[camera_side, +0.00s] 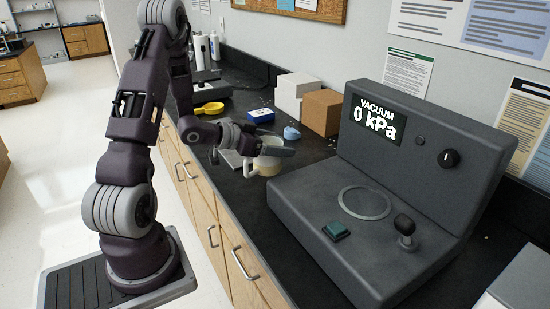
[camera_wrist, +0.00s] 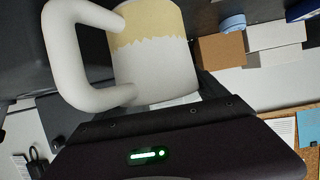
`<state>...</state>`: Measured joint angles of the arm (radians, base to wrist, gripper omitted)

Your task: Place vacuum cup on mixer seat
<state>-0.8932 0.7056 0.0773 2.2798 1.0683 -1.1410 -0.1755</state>
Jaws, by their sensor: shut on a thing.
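The vacuum cup (camera_side: 269,165) is a pale cream and white cup with a thick white handle on its left side. It is upright or nearly so, over the dark counter behind the mixer; I cannot tell whether its base touches the counter. My gripper (camera_side: 276,149) is shut on it near the top, and its fingers hide part of the rim. The cup (camera_wrist: 155,60) and its handle fill the upper left of the wrist view. The mixer (camera_side: 330,240) is a dark grey console reading "VACUUM 0 kPa". Its seat (camera_side: 343,204) is a light ring on the flat deck, and it is empty.
Behind the cup stand a brown box (camera_side: 321,112), a white box (camera_side: 296,90), a blue item (camera_side: 291,133) and a yellow scoop (camera_side: 209,108).

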